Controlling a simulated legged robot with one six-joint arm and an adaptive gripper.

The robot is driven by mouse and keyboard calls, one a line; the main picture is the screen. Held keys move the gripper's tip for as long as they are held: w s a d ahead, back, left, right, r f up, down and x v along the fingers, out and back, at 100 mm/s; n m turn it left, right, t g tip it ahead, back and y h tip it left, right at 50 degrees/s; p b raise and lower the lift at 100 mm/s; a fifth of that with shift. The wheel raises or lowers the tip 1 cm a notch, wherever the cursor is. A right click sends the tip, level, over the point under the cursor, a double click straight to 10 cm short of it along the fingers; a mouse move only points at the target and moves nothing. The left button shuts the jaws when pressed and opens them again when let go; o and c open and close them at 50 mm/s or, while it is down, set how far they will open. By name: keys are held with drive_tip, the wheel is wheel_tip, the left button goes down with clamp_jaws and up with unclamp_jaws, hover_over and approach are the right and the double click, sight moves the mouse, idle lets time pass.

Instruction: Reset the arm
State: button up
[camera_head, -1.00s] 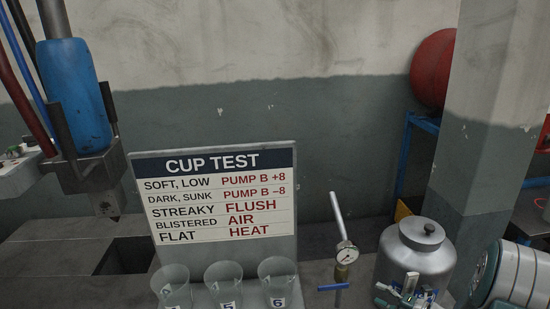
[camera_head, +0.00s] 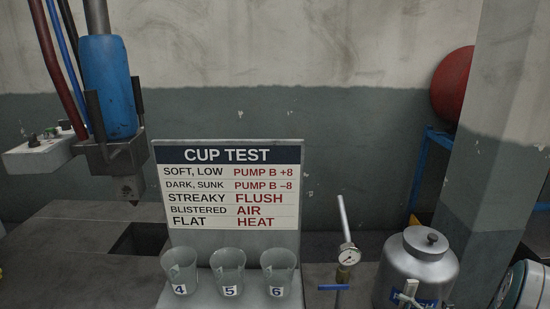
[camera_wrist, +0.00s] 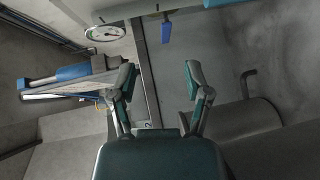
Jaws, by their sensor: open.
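My gripper (camera_wrist: 158,82) shows in the wrist view with its two green-grey fingers spread wide apart. Nothing is between the fingers. The wrist view is tilted, and a grey floor or wall surface lies beyond the fingers. My arm and gripper do not show in the head view.
The head view shows a cup test sign (camera_head: 230,190) above several numbered clear cups (camera_head: 228,273). A blue cylinder head (camera_head: 110,88) hangs at left over a dark square opening (camera_head: 138,240). A gauge pipe (camera_head: 347,250) and a silver tank (camera_head: 415,270) stand at right.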

drive_tip(key=s+a+r+n+g+h, duration=0.1)
drive_tip(key=s+a+r+n+g, duration=0.5)
drive_tip(key=a+n, duration=0.4)
drive_tip(key=s+a+r+n+g+h, duration=0.1)
drive_tip(key=s+a+r+n+g, duration=0.3)
drive_tip(key=a+r+n, duration=0.6)
drive_tip(key=s+r+n+t+h, duration=0.1)
drive_tip(key=s+r+n+h, duration=0.2)
drive_tip(key=s+n, duration=0.4)
drive_tip(key=s+d+r+n+t+h, duration=0.1)
drive_tip(key=s+n+h, duration=0.5)
drive_tip(key=n, duration=1.3)
drive_tip(key=shift+s+r+n+t, duration=0.3)
drive_tip(key=shift+s+r+t, duration=0.4)
drive_tip(key=shift+s+r, duration=0.55)
drive_tip(key=shift+s+f, duration=0.1)
